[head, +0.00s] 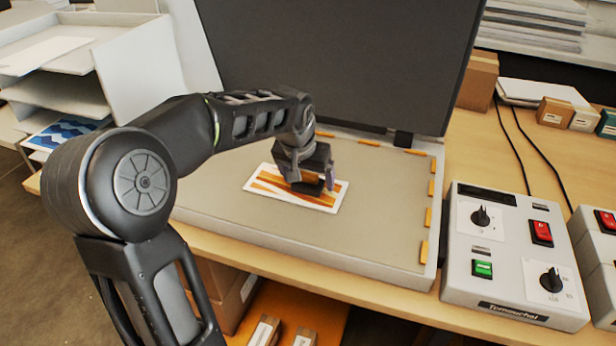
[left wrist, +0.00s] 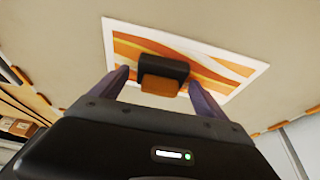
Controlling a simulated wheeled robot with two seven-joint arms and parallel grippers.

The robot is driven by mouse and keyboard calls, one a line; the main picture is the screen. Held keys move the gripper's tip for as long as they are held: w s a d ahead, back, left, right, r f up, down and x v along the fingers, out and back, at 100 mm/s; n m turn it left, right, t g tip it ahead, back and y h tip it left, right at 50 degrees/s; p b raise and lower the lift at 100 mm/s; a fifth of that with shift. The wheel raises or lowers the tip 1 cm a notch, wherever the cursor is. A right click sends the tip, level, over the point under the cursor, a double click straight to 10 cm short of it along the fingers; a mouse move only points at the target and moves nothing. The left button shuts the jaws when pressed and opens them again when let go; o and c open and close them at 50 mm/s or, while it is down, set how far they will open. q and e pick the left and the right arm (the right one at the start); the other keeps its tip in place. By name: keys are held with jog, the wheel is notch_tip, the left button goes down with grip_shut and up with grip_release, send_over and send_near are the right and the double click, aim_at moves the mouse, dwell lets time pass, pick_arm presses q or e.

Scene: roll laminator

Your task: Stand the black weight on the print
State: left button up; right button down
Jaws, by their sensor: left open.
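The print (head: 262,184), a white-bordered sheet with orange and brown waves, lies flat on the grey bed of the open press. It also shows in the left wrist view (left wrist: 225,68). The black weight (left wrist: 163,67), a small block with a brown lower face, appears to rest on the print, near its edge in the left wrist view. My left gripper (head: 313,183) is open above the print. Its two fingers stand on either side of the weight, with visible gaps in the left wrist view. In the head view the gripper partly hides the weight. My right gripper is not in view.
The raised dark lid (head: 340,60) stands behind the bed (head: 385,215). Orange tabs line the bed's edge. A control box (head: 515,255) with knobs and switches stands to the right. Paper trays (head: 60,95) are at the left. The bed around the print is clear.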

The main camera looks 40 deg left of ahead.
pick_arm(q)
jog(key=shift+r, duration=0.1)
jog(key=shift+r, duration=0.2)
jog(key=v, duration=1.1)
jog(key=shift+r, duration=0.4)
jog(key=shift+s, duration=0.15)
